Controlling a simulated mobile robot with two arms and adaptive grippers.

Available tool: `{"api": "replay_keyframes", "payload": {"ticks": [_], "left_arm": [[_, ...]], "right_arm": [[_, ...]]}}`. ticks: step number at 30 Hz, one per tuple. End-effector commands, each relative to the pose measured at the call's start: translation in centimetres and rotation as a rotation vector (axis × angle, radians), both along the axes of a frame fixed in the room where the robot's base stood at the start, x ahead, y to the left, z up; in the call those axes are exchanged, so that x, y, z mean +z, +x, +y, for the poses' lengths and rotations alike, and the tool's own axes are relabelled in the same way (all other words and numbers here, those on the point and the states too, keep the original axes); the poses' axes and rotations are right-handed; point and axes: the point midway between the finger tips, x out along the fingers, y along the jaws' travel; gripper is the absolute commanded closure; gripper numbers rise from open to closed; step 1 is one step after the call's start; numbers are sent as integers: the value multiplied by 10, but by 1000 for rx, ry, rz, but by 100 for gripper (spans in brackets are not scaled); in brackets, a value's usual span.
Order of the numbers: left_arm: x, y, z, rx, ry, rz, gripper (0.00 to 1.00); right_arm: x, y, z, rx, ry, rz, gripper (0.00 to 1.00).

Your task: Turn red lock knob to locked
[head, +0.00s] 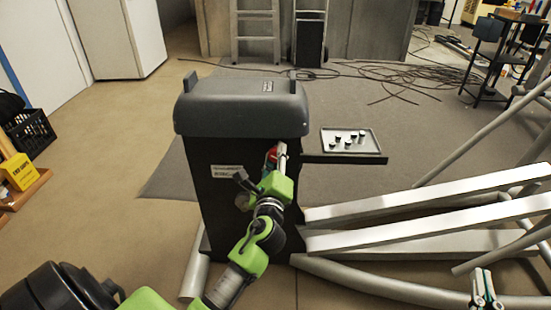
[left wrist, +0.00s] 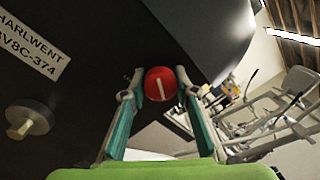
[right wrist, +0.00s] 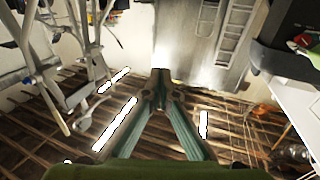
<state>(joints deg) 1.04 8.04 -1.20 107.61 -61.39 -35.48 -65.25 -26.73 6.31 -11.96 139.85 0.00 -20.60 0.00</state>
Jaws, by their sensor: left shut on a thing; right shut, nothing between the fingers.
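The red lock knob (left wrist: 160,84) is round with a white line, which looks nearly upright and slightly tilted in the left wrist view. It sits on the dark front of the elliptical's console column (head: 225,215). My left gripper (left wrist: 159,78) has a finger on each side of the knob and is shut on it. In the head view the red knob (head: 271,153) is partly hidden by my left gripper (head: 277,160). My right gripper (head: 484,275) is low at the right edge, away from the knob. Its fingertips meet, empty, in the right wrist view (right wrist: 161,82).
A pale round knob (left wrist: 28,120) and a white label (left wrist: 30,45) are on the same column face. A small tray (head: 348,133) with several small parts sits on a side shelf. Grey frame bars (head: 420,205) fill the right.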

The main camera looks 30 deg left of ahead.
Motion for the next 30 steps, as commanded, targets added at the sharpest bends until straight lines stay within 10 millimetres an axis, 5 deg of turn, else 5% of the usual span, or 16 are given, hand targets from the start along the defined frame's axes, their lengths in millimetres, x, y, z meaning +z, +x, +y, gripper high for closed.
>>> {"api": "replay_keyframes", "payload": {"ticks": [15,30], "left_arm": [[-2,0,-1,0,-350,-213,94],[0,0,-1,-1,-456,-277,94]], "right_arm": [[82,-17,7,24,106,-392,100],[106,-30,6,29,140,-512,100]]}}
